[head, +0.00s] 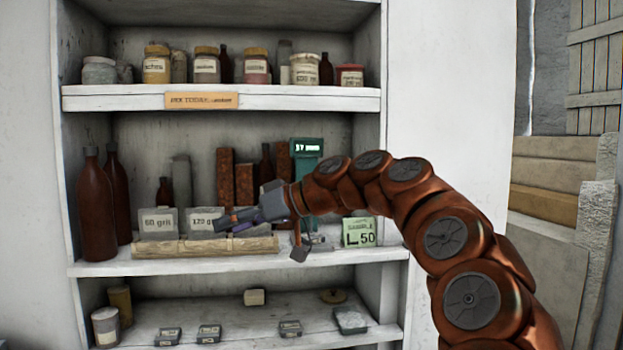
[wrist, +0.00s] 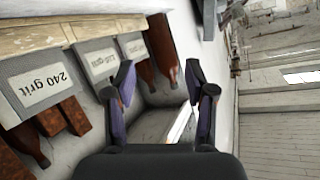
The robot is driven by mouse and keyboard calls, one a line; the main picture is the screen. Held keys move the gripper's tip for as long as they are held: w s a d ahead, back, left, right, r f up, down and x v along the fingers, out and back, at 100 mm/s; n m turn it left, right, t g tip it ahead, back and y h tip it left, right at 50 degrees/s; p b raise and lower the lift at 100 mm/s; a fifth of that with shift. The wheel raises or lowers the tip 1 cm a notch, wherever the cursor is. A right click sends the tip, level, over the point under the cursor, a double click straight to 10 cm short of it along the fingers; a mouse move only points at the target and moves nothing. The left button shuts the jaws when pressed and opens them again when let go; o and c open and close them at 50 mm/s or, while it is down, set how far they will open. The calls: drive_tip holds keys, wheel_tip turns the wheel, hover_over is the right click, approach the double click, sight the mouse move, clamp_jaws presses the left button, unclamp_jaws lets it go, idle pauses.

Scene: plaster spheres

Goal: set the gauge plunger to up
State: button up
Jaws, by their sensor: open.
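The gauge (head: 306,152) is a teal-green device with a lit display, standing on the middle shelf behind my arm. Its lower part and its plunger are largely hidden by my arm, so I cannot tell the plunger's position. My gripper (head: 232,223) is to the left of the gauge, in front of the grit boxes, pointing left. In the wrist view my gripper (wrist: 163,92) has its two purple fingers spread apart with nothing between them. I cannot make out the gauge in the wrist view.
Grit boxes (head: 158,224) and a pale wooden strip (head: 205,246) lie close to my gripper; a 240 grit box (wrist: 50,88) shows in the wrist view. A sample card (head: 359,232) stands right of the gauge. Brown bottles (head: 94,205) stand at left. The upper shelf (head: 300,97) is above.

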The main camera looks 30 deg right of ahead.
drive_tip(key=w+d+r+m+t+h, duration=0.1)
drive_tip(key=d+r+t+h, duration=0.2)
drive_tip(key=d, duration=1)
drive_tip(key=w+d+r+t, duration=0.2)
drive_tip(key=d+r+t, duration=0.15)
drive_tip(key=d, duration=1.05)
drive_tip(key=shift+t, duration=0.45)
drive_tip(key=shift+a+p+x, duration=0.15)
drive_tip(key=shift+p+x, duration=0.55)
drive_tip(key=shift+x, duration=1.2)
drive_tip(key=shift+a+p+x, duration=0.1)
drive_tip(key=shift+p+x, duration=0.55)
drive_tip(key=shift+x, duration=1.25)
drive_tip(key=shift+s+f, duration=0.1)
drive_tip(key=shift+f, duration=0.05)
clamp_jaws()
